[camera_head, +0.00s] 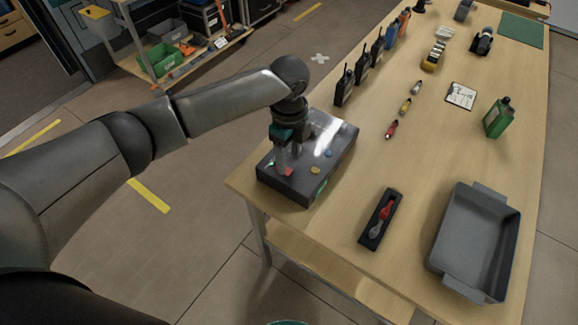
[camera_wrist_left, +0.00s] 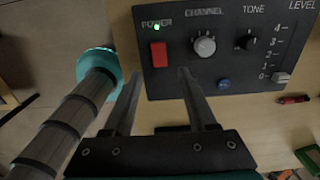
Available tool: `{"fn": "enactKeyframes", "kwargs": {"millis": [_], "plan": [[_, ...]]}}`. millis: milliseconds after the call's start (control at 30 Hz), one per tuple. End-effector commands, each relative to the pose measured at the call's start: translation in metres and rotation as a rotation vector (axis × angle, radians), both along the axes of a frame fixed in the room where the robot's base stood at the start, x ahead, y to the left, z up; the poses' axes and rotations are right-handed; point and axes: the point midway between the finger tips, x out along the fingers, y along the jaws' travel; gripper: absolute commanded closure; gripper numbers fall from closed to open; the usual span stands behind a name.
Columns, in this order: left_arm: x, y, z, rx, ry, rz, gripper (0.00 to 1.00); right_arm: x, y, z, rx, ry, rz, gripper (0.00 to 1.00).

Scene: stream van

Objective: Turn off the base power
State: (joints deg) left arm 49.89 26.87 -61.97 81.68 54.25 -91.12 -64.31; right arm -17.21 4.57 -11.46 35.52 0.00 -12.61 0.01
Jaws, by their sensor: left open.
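The base is a dark grey box (camera_head: 335,155) on the near left corner of the wooden table. In the left wrist view its panel (camera_wrist_left: 225,65) carries a red rocker switch (camera_wrist_left: 159,54) under the word POWER, with a small green light (camera_wrist_left: 157,27) lit above it. The red switch also shows in the head view (camera_head: 287,171). My left gripper (camera_head: 283,166) points down over the switch end of the base. Its fingers (camera_wrist_left: 160,74) are open, one to each side of the switch in the picture. I cannot tell whether they touch the panel. My right gripper is out of view.
Several radios (camera_head: 363,66) stand behind the base. A black tray (camera_head: 371,236) and a grey bin (camera_head: 458,274) are to the right.

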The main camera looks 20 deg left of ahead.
Motion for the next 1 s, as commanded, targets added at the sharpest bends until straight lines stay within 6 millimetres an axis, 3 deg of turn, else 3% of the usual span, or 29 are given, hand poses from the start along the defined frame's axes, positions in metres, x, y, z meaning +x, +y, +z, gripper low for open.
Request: {"fn": "enactKeyframes", "kwargs": {"millis": [100,233,600,1000], "plan": [[0.0,-0.001,-0.021,-0.001,0.001,-0.001,0.43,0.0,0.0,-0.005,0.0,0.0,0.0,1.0],[0.0,-0.001,-0.033,-0.001,0.0,0.0,0.43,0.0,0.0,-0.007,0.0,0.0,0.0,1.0],[0.0,0.0,-0.038,0.0,-0.001,-0.001,0.43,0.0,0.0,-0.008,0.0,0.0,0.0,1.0],[0.0,0.0,-0.037,0.0,-0.001,-0.001,0.86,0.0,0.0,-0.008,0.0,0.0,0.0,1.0]]}}
